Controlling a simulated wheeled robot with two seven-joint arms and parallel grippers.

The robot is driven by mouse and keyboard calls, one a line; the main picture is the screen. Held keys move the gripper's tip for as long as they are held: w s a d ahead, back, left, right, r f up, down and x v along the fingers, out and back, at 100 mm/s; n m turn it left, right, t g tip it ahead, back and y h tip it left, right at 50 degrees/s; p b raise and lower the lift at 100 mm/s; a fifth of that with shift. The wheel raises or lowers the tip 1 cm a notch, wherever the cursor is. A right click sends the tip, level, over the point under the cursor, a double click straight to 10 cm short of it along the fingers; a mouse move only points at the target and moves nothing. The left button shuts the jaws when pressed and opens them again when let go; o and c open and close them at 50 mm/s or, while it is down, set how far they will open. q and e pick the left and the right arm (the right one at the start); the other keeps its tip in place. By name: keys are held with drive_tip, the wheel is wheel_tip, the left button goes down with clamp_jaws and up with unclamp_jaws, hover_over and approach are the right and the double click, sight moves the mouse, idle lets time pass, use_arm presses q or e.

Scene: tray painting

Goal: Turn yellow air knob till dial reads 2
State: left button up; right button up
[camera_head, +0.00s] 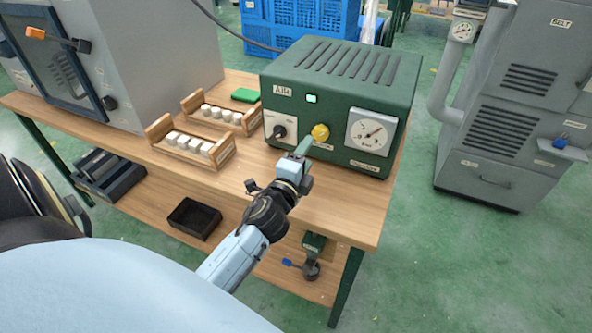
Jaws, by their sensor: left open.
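The green air unit (340,100) stands at the right end of the wooden bench, labelled AIR. Its yellow knob (320,132) is on the front face, between a black knob on a white plate (280,130) and the round white dial (370,133). The dial's needle points to the upper right; the numbers are too small to read surely. My left gripper (303,147) is open, just below and left of the yellow knob, its fingers pointing up toward it. I cannot tell whether it touches the knob. My right gripper is not in view.
Two wooden racks (190,146) with white pieces and a green block (245,95) lie left of the air unit. A grey cabinet (150,55) stands at the bench's left. The bench top (345,205) is clear at front right. A grey machine (515,100) stands apart at right.

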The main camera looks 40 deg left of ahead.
use_arm(q)
drive_tip(key=v, duration=0.6)
idle(0.4)
drive_tip(key=s+d+f+n+g+h, duration=0.2)
drive_tip(key=s+d+f+n+g, duration=0.25)
drive_tip(key=s+n+g, duration=0.4)
drive_tip(key=s+d+f+n+g+h, duration=0.3)
drive_tip(key=s+d+f+n+g, duration=0.15)
drive_tip(key=s, duration=0.75)
wheel_tip(320, 180, down, 25)
drive_tip(key=s+g, duration=0.2)
drive_tip(key=s+a+f+g, duration=0.1)
drive_tip(key=s+a+f, duration=0.3)
drive_tip(key=s+f, duration=1.1)
drive_tip(key=shift+s+y, duration=0.4)
drive_tip(key=shift+s, duration=0.15)
